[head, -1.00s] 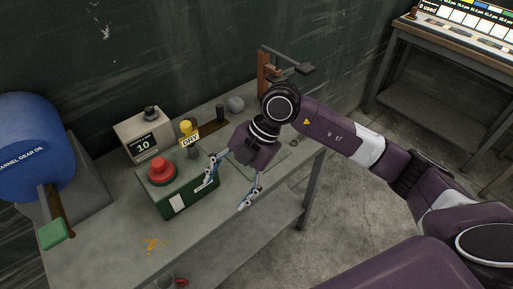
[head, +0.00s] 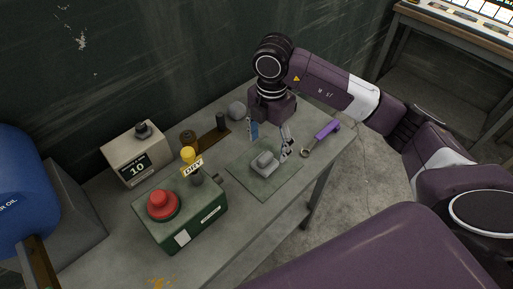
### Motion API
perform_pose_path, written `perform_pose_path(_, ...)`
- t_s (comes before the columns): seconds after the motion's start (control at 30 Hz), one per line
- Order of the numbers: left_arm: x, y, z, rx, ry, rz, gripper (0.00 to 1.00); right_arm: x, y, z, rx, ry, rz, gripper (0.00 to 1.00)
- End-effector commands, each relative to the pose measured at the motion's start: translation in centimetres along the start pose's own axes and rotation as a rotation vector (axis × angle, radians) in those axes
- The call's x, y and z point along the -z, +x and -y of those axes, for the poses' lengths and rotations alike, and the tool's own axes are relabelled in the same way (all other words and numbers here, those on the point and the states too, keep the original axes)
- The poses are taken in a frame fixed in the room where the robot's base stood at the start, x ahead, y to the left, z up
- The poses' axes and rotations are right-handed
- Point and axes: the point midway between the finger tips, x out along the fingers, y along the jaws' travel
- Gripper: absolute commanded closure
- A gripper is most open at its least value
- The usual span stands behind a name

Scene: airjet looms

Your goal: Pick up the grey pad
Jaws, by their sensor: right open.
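The grey pad (head: 264,164), a small light-grey piece with a raised top, lies on a thin green-grey mat (head: 248,180) on the bench. My right gripper (head: 270,143) is open and points down, its fingertips just behind and above the pad. One finger is on the left and one on the right, with nothing seen between them. Whether a fingertip touches the mat I cannot tell. My left gripper is not in view.
On the bench (head: 112,208) a purple-handled tool (head: 324,132) lies right of the mat.

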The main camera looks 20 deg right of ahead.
Motion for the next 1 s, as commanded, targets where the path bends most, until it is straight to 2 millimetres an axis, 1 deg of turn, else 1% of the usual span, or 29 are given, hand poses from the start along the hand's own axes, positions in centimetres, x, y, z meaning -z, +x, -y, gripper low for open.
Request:
perform_pose_path(0.13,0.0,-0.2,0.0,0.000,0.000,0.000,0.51,0.1,0.5,0.1,0.003,-0.001,-0.002,0.33)
perform_pose_path(0.23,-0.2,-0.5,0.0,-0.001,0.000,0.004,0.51,0.1,1.6,0.1,0.004,0.001,-0.002,0.33)
perform_pose_path(0.37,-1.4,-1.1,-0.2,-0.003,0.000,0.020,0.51,0.2,2.9,0.0,0.002,0.000,-0.003,0.33)
perform_pose_path(0.43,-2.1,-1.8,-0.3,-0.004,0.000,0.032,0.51,0.3,3.7,0.0,0.005,-0.001,-0.003,0.33)
perform_pose_path(0.57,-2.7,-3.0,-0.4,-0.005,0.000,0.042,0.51,0.5,5.7,-0.2,0.005,0.000,-0.003,0.33)
perform_pose_path(0.6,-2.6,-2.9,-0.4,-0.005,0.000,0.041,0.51,0.5,6.4,-0.2,0.005,0.000,-0.003,0.33)
perform_pose_path(0.7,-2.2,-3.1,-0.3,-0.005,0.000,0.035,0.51,0.5,7.4,-0.2,0.003,-0.001,-0.002,0.33)
perform_pose_path(0.9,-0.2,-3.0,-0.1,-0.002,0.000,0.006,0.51,0.5,7.9,-0.3,-0.001,-0.002,-0.002,0.33)
perform_pose_path(0.97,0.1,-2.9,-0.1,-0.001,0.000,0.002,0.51,0.4,7.9,-0.3,-0.001,-0.002,-0.002,0.33)
perform_pose_path(1.0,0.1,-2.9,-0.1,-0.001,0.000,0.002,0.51,0.4,7.9,-0.3,-0.001,-0.002,-0.002,0.35)
